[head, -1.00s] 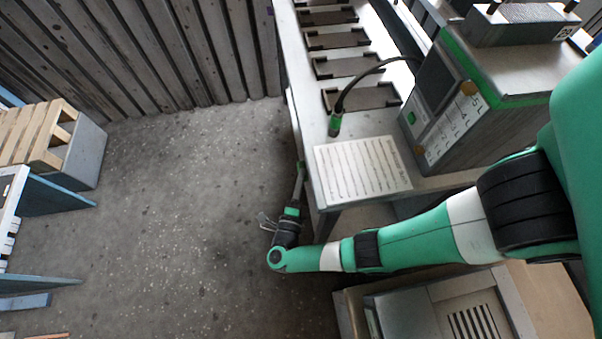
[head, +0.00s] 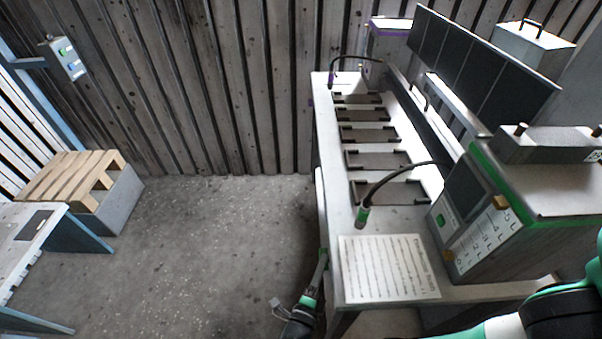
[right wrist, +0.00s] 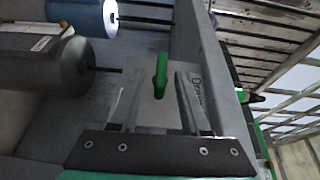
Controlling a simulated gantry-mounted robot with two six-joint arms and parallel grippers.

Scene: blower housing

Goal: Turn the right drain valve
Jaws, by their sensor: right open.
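The drain valve shows as a green handle (right wrist: 161,74) in the right wrist view, in front of a pale plate with partly hidden lettering that begins "Dra" (right wrist: 197,90). My right gripper (right wrist: 154,82) is open, with one finger on each side of the handle. A gap shows between the handle and each finger in that view; I cannot tell how deep the handle sits between them. In the head view my right gripper (head: 323,262) is small, low beside the left side of the bench (head: 333,215). The valve is hidden there. My left gripper is not in view.
In the right wrist view, a grey cylinder (right wrist: 45,62) and a blue one (right wrist: 85,15) lie to the left. In the head view, a printed sheet (head: 388,268) and a grey box with a scale (head: 490,230) are on the bench.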

